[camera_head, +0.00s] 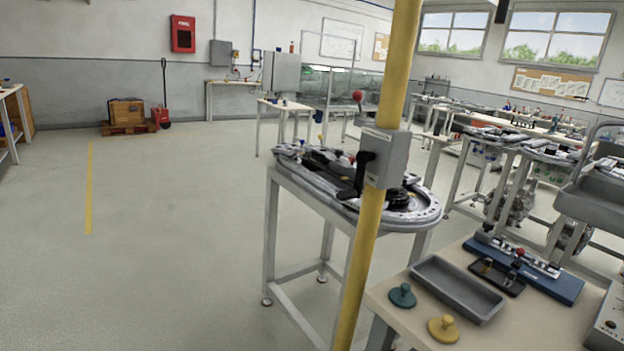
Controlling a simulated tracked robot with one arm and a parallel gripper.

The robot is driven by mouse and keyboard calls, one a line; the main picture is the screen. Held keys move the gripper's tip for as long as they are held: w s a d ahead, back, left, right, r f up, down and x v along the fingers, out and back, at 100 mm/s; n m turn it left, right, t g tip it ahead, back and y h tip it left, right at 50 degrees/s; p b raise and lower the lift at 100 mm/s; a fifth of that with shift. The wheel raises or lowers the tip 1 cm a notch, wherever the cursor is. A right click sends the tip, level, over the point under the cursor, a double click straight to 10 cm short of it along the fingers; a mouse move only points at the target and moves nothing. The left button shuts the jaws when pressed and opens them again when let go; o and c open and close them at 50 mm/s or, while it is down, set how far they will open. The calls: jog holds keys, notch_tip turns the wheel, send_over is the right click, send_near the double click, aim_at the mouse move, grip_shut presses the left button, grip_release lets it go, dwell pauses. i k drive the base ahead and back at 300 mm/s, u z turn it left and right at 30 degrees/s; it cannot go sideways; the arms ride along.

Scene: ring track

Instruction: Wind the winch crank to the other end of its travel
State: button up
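A yellow post (392,85) stands close in front, right of the picture's middle, leaning slightly in view. A grey box (395,158) is fixed to it. A black crank-like arm (363,172) sits on the box's left face and slants down to the left; its lower end is hard to tell from the dark parts behind. A red ball knob (358,95) on a short stem shows above the box. I cannot tell for sure which of these is the winch crank. My gripper is not in view.
A grey-legged table with an oval ring track (420,213) stands behind the post. At lower right, a bench (535,325) holds a grey tray (457,287), a teal knob (402,295), a yellow knob (444,328) and a blue board (560,285). The floor (170,250) at left is clear.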

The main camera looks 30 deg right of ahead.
aim_at(363, 157)
jog(key=z, duration=0.45)
jog(key=i, duration=1.1)
jog(key=z, duration=0.9)
jog(key=k, duration=0.65)
jog(key=z, duration=0.2)
jog(key=i, duration=0.65)
jog(key=u, duration=0.15)
